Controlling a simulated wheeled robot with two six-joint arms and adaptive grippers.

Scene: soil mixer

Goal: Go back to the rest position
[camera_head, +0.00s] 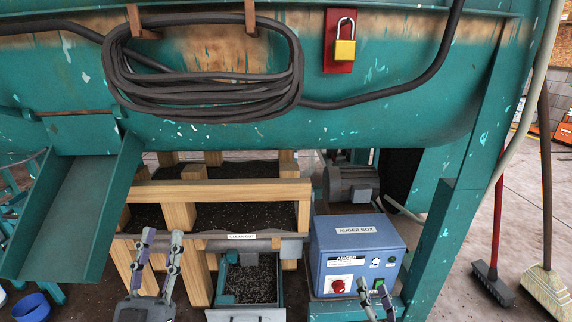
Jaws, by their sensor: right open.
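My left gripper (161,240) shows at the bottom left of the head view. Its two grey fingers point up and stand apart, with nothing between them. It is in front of a wooden frame (240,187). My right gripper (372,285) shows only at the bottom edge, right of centre. Its fingertips are apart and empty, in front of the lower right of the blue auger box (357,236). The rest of the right gripper is cut off by the frame's edge.
The green soil mixer (400,110) spans the top, with a coiled hose (200,90) and a yellow padlock (345,48). A green chute (72,215) slopes down at left. A soil drawer (250,313) is low in the middle. Brooms (493,283) stand at right.

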